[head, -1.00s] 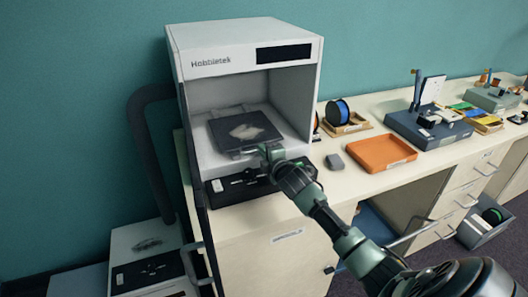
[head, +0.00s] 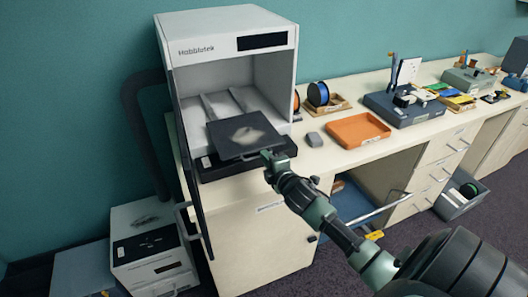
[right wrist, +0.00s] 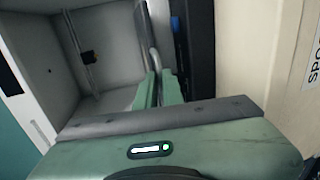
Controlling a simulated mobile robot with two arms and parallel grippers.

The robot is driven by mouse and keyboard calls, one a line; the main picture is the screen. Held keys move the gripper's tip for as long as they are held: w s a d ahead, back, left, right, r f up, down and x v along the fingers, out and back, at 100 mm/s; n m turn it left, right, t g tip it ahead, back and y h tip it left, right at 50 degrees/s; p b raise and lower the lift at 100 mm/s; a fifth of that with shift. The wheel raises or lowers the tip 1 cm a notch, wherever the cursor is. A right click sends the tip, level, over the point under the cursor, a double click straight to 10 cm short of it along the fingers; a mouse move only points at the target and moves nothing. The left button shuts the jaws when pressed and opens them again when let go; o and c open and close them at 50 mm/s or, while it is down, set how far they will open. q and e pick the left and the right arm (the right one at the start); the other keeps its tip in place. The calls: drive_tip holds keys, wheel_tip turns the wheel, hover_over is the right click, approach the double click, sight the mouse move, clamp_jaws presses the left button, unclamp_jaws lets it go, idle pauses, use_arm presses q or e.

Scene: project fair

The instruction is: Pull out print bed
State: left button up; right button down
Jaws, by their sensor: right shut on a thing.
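The print bed (head: 226,134) is a dark square plate with a pale patch on top. In the head view it sticks out of the front of the white Hobbletek printer (head: 225,30), with its back part still within the opening. My right gripper (head: 270,157) is shut on the print bed at its front edge. The right wrist view shows the green fingers (right wrist: 158,90) close together inside the printer's opening; the exact grip is hard to make out there. My left gripper is not in view.
The printer's dark door (head: 190,190) hangs open at the left. Another white machine (head: 150,245) stands low at the left.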

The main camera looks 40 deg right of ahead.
drive_tip(key=shift+s, duration=0.1)
drive_tip(key=c, duration=1.8)
unclamp_jaws()
use_arm(q)
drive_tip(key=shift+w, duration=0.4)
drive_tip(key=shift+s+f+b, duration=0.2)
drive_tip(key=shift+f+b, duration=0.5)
drive_tip(key=shift+b, duration=0.05)
use_arm(e)
drive_tip(key=v, duration=0.7)
drive_tip(key=shift+s+r, duration=0.1)
drive_tip(key=shift+s, duration=0.25)
